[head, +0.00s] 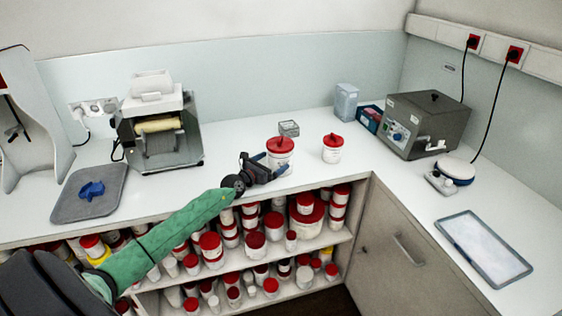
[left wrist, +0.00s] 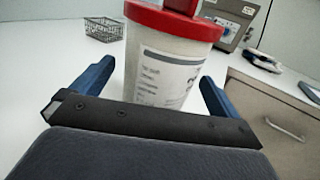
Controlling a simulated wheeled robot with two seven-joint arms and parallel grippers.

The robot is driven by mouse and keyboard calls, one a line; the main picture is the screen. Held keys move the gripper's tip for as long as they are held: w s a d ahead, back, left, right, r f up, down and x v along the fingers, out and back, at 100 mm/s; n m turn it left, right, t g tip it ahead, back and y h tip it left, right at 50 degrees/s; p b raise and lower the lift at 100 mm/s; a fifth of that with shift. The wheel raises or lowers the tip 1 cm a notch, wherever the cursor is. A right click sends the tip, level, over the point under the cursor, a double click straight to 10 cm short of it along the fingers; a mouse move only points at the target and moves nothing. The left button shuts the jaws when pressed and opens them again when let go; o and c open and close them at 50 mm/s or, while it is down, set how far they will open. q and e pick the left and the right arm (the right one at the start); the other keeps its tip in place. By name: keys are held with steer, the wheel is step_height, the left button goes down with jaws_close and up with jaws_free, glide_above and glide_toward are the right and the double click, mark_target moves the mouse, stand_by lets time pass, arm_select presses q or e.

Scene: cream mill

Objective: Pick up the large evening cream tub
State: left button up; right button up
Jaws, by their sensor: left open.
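A large white tub (head: 281,158) with a red lid and a printed label stands upright on the white counter. It also fills the middle of the left wrist view (left wrist: 165,68), where its label faces me but is too blurred to read. My left gripper (head: 272,168) is open, with its blue fingers on either side of the tub's lower part; I cannot tell whether they touch it. A smaller white tub (head: 332,152) with a red lid stands to the right of it. My right gripper is not in view.
A wire basket (head: 289,128) stands behind the large tub. A roller machine (head: 158,130) and a grey mat (head: 90,193) are at the left; a grey heating unit (head: 425,125) and a tray (head: 483,248) are at the right. Shelves below hold several red-lidded tubs (head: 255,244).

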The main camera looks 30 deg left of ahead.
arm_select(q)
steer(key=shift+w+d+r, duration=0.1)
steer(key=shift+w+r, duration=0.15)
steer(key=shift+w, duration=0.25)
steer(key=shift+w+d, duration=0.1)
steer(key=shift+w, duration=0.25)
steer(key=shift+w+d, duration=0.1)
steer(key=shift+w, duration=0.3)
steer(key=shift+w+d+f, duration=0.1)
steer(key=shift+w+d, duration=0.05)
steer(key=shift+w, duration=0.7)
steer(key=c, duration=0.5)
steer(key=shift+c, duration=1.1)
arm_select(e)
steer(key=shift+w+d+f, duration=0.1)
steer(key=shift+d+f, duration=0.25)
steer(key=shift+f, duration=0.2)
